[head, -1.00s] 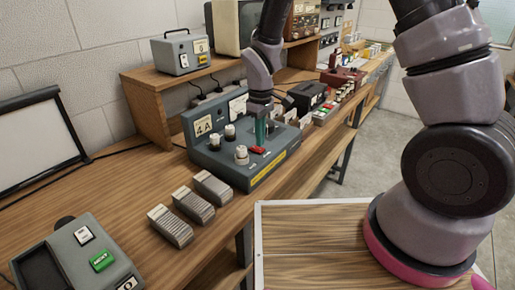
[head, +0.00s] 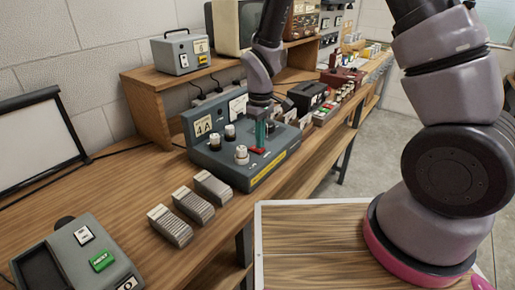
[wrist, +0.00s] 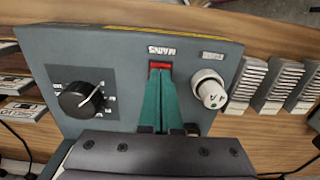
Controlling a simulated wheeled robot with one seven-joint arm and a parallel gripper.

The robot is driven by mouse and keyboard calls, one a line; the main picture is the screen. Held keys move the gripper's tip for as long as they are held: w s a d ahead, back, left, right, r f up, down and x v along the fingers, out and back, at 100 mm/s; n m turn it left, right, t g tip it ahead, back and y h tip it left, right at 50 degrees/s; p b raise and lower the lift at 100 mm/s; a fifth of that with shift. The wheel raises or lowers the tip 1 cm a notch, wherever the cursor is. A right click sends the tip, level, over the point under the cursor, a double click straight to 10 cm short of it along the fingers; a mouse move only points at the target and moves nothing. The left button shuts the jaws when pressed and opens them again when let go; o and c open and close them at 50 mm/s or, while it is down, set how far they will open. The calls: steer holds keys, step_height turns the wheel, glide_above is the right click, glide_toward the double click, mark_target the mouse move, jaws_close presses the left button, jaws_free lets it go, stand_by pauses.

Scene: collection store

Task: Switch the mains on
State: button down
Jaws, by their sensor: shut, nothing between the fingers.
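The red mains switch (head: 257,151) sits on the sloping top of a grey instrument (head: 215,163) marked 4A on the bench. In the wrist view the switch (wrist: 160,66) lies beside an upside-down MAINS label (wrist: 162,50). My gripper (head: 261,143) points down at the instrument, its teal fingers together and empty. In the wrist view the fingertips (wrist: 160,76) are right at the switch and cover part of it. I cannot tell whether they press on it or which way the rocker is tipped.
A black pointer knob (wrist: 80,98) and a pale knob (wrist: 210,88) flank the fingers. Ribbed grey blocks (head: 193,204) and a grey box with a green button (head: 80,260) stand nearer on the bench. A wooden shelf (head: 150,105) stands behind. More instruments line the bench beyond.

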steer(key=shift+f, duration=0.5)
steer(key=shift+r, duration=3.55)
steer(key=s+d+r+m+t+y, duration=0.1)
steer(key=d+r+m+t, duration=0.1)
steer(key=d+r+m, duration=0.5)
steer(key=d+r+t+y, duration=0.1)
steer(key=d+r, duration=0.5)
steer(key=r, duration=0.5)
steer(key=s+d+r+m+t, duration=0.4)
steer(key=s+d+r+m, duration=0.3)
steer(key=s+d+r, duration=0.2)
steer(key=shift+s+d+r+m, duration=0.35)
steer(key=shift+s+r, duration=0.35)
steer(key=shift+s, duration=0.45)
